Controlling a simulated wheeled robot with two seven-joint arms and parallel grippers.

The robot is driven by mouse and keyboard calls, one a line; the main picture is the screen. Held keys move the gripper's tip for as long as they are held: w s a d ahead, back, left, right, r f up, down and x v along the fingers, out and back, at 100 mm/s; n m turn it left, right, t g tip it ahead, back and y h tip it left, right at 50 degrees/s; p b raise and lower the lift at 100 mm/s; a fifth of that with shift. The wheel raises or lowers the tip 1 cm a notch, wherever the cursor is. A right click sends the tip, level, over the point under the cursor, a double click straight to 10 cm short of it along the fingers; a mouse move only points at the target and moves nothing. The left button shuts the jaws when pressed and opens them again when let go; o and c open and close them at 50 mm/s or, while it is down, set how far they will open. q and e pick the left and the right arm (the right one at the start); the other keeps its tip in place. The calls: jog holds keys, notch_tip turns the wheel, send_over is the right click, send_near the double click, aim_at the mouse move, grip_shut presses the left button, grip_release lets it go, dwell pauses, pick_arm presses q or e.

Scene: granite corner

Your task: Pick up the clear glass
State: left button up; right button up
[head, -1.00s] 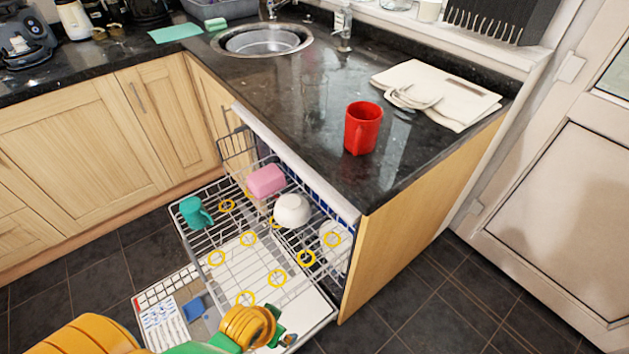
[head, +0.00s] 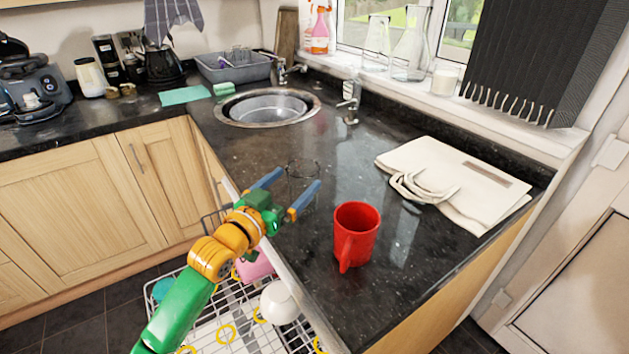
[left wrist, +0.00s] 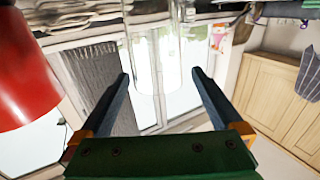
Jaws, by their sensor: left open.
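The clear glass (head: 303,168) stands on the dark granite counter, faint against it, left of and behind the red mug. My left gripper (head: 297,181) reaches over the counter edge with its blue fingers spread wide and nothing gripped. Its fingertips lie at the near side of the glass, one to each side of it. In the left wrist view the glass (left wrist: 156,62) shows between and beyond the two open fingers (left wrist: 160,82), with no clear contact. My right gripper is out of view.
The red mug (head: 356,235) stands close by on the right; it also fills the left of the wrist view (left wrist: 22,70). A cream cloth bag (head: 455,180) lies further right. The sink (head: 268,108) is behind. The dishwasher rack (head: 225,330) is open below.

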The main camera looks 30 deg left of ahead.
aim_at(310, 168)
pick_arm(q)
jog(key=shift+w+d+r+p, duration=0.15)
jog(key=shift+w+r+p, duration=0.25)
jog(key=shift+w+r, duration=0.2)
jog(key=shift+w+d+f, duration=0.1)
jog(key=shift+w+f, duration=0.1)
jog(key=shift+w, duration=0.4)
jog(key=shift+w+d+f, duration=0.1)
jog(key=shift+w+f, duration=0.1)
jog(key=shift+w, duration=0.4)
jog(key=shift+w+f, duration=0.15)
jog(key=shift+w, duration=0.1)
jog(key=shift+s+a, duration=0.1)
jog(key=shift+s, duration=0.15)
jog(key=c, duration=1)
jog(key=shift+w, duration=0.15)
jog(key=c, duration=0.3)
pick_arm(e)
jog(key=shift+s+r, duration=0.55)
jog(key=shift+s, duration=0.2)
